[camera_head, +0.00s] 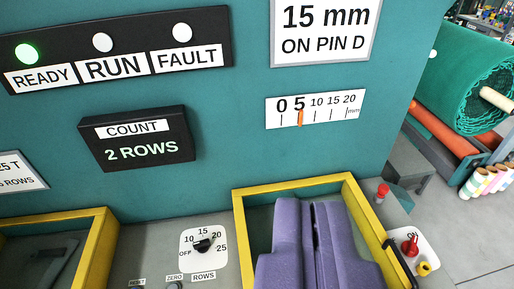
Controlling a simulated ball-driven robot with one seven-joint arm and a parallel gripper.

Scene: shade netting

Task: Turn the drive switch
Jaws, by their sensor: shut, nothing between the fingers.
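My purple gripper (308,206) is shut and empty, in front of a yellow-framed recess at the lower middle. A red knob (410,245) sits on a white plate at the lower right, with partly readable lettering that looks like "ON". It may be the drive switch; I see no label "drive". My gripper is to its left, apart from it. A black rotary knob (203,245) on a white dial marked OFF, 10, 15, 20, 25 sits left of my gripper, above a "ROWS" label. Its exact setting is hard to read.
The yellow frame (238,215) surrounds my gripper. A dark handle bar (398,262) stands between it and the red knob, with a yellow knob (424,268) beside. The READY lamp (27,53) glows green. The count display (137,138) reads 2 ROWS. Green netting roll (455,85) at right.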

